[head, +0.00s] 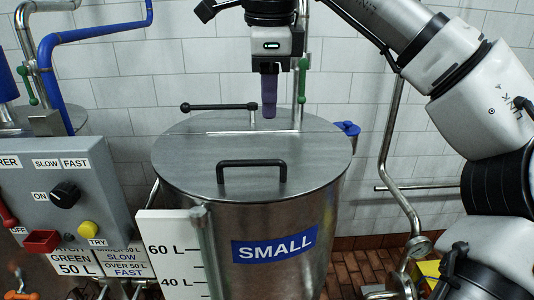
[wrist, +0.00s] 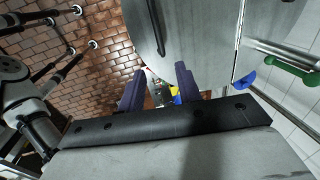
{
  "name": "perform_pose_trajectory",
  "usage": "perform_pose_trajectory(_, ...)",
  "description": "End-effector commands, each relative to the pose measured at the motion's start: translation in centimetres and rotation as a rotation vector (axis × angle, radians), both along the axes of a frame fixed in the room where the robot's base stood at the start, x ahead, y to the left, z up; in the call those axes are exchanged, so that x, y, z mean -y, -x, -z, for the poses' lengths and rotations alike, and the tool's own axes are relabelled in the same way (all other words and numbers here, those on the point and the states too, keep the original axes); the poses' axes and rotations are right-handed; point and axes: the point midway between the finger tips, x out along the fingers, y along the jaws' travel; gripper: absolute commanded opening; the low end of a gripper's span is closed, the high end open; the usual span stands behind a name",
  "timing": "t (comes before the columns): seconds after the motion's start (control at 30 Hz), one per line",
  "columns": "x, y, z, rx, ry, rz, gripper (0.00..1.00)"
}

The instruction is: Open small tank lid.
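The small tank (head: 325,255) is a steel cylinder with a blue SMALL label. Its round lid (head: 315,165) lies flat and closed on top, with a seam across it and a black bar handle (head: 252,164) on the near half. The lid also shows in the wrist view (wrist: 200,35), with the handle (wrist: 155,28) at its upper middle. My gripper (head: 269,112) points down above the rear part of the lid, behind the handle and apart from it. In the wrist view its two purple fingers (wrist: 158,80) stand apart with nothing held between them.
A black lever (head: 215,106) and a pipe with a green handle (head: 300,85) stand at the tank's back, close to my gripper. A control box (head: 60,200) is at left, and a white level gauge (head: 170,250) is in front. A curved pipe (head: 388,150) runs at right.

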Motion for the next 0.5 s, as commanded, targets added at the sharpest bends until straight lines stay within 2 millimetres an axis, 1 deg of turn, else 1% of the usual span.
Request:
perform_pose_trajectory(0.03, 0.0, -0.2, 1.6, -0.001, -0.001, -0.001, 0.34)
perform_pose_trajectory(0.07, 0.0, -0.3, 1.6, -0.002, -0.001, -0.003, 0.34)
perform_pose_trajectory(0.5, 0.0, -1.8, 9.1, -0.002, -0.003, -0.003, 0.34)
